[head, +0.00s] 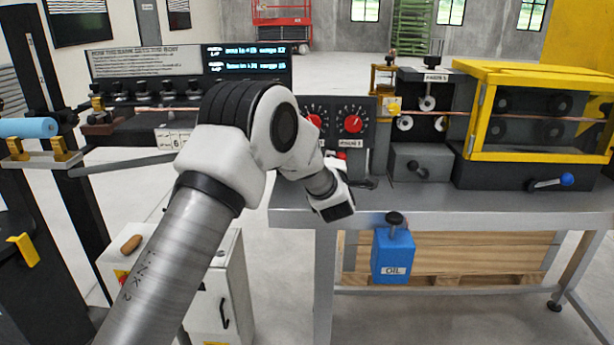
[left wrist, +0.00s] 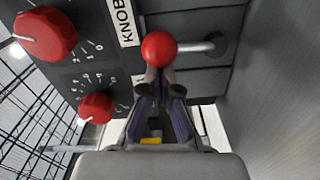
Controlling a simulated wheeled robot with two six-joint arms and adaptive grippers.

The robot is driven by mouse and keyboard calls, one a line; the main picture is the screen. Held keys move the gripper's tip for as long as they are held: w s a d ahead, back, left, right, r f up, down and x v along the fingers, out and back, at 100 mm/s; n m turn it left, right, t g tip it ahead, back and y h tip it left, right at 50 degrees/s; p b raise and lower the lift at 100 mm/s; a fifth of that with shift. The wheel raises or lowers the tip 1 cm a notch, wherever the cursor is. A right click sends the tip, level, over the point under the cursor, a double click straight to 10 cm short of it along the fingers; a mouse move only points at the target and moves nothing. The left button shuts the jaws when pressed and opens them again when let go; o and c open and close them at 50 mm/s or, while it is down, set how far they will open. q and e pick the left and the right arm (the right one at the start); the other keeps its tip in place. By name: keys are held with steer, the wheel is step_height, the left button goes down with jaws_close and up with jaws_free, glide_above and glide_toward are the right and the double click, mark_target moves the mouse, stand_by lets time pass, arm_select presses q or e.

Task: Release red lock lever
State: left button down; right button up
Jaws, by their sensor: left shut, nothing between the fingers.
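The red lock lever shows in the left wrist view as a red ball knob (left wrist: 159,48) on a short metal rod (left wrist: 195,47) that comes out of a dark panel. My left gripper (left wrist: 158,76) is shut and empty, with its fingertips right at the near side of the ball. I cannot tell whether they touch it. In the head view my left arm reaches from the lower left to the front of the dark knob panel (head: 374,113). There my wrist hides most of the lever, and the fingers are hard to make out. My right gripper is not in view.
Red dials (left wrist: 97,106) sit on the panel beside the lever. A steel table (head: 440,205) carries the panel, a grey block with a handle (head: 408,160) and a yellow-framed machine (head: 540,110). A blue oil can (head: 393,255) is at the table's front edge.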

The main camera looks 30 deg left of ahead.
arm_select(q)
steer(key=m, duration=0.1)
steer(key=w+d+m, duration=0.1)
steer(key=m, duration=0.1)
steer(key=shift+d+f, duration=0.15)
steer(key=shift+d, duration=0.15)
steer(key=shift+w+d+b, duration=0.15)
steer(key=shift+d+b, duration=0.1)
steer(key=shift+b, duration=0.15)
steer(key=shift+f, duration=0.1)
